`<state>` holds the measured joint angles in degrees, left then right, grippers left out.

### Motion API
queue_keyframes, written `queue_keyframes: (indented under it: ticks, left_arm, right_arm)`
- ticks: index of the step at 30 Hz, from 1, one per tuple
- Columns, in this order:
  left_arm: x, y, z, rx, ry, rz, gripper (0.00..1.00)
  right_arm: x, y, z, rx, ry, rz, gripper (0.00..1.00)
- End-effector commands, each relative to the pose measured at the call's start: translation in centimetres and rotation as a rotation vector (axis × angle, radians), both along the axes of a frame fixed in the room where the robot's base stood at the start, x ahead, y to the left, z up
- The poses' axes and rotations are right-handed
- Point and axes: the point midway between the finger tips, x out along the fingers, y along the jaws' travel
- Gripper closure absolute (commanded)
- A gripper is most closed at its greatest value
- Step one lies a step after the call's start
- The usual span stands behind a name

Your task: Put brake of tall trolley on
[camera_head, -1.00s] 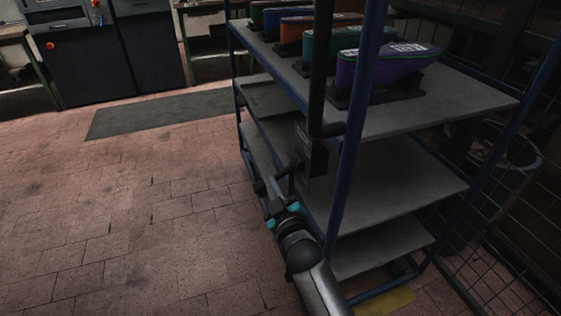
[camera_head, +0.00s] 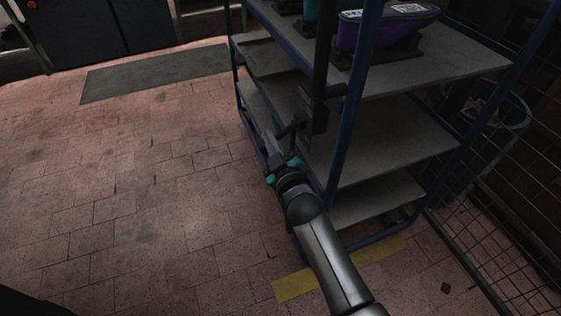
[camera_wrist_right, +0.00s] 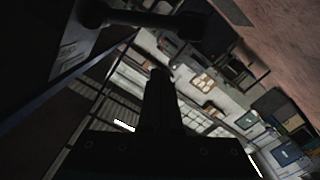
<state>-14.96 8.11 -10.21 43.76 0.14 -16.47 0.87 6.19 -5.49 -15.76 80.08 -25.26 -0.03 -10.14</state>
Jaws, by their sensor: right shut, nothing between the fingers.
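The tall trolley (camera_head: 400,158) has a blue frame and grey shelves and stands at centre right in the head view. A dark plate (camera_head: 313,118) with a dark lever (camera_head: 289,130) is on its near left side. Which part is the brake I cannot tell for sure. My right gripper (camera_head: 266,143) is shut and empty, beside the trolley's left side, close to the lever. In the right wrist view the shut fingers (camera_wrist_right: 160,95) point up, below a dark bar with a rounded end (camera_wrist_right: 188,26). Contact cannot be told. My left gripper is out of view.
A purple shoe-shaped item (camera_head: 390,28) sits on the top shelf. A wire mesh fence (camera_head: 490,225) and a dark bin (camera_head: 497,108) stand to the right. A grey mat (camera_head: 150,75) and yellow floor marking (camera_head: 293,287) lie on the floor. Brick floor at left is clear.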

Motion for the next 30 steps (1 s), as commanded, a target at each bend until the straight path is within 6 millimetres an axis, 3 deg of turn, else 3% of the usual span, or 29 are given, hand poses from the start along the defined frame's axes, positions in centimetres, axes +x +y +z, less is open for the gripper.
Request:
queue_keyframes:
  ticks: [7,15,30]
  left_arm:
    - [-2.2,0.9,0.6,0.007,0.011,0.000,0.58]
    - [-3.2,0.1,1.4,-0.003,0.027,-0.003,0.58]
    - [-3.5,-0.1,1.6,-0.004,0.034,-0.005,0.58]
  right_arm:
    - [-3.8,-1.1,0.4,0.000,0.001,0.000,1.00]
    - [-7.3,-2.2,0.5,0.000,0.000,0.000,1.00]
    - [-8.3,-2.5,0.4,0.001,-0.002,0.000,1.00]
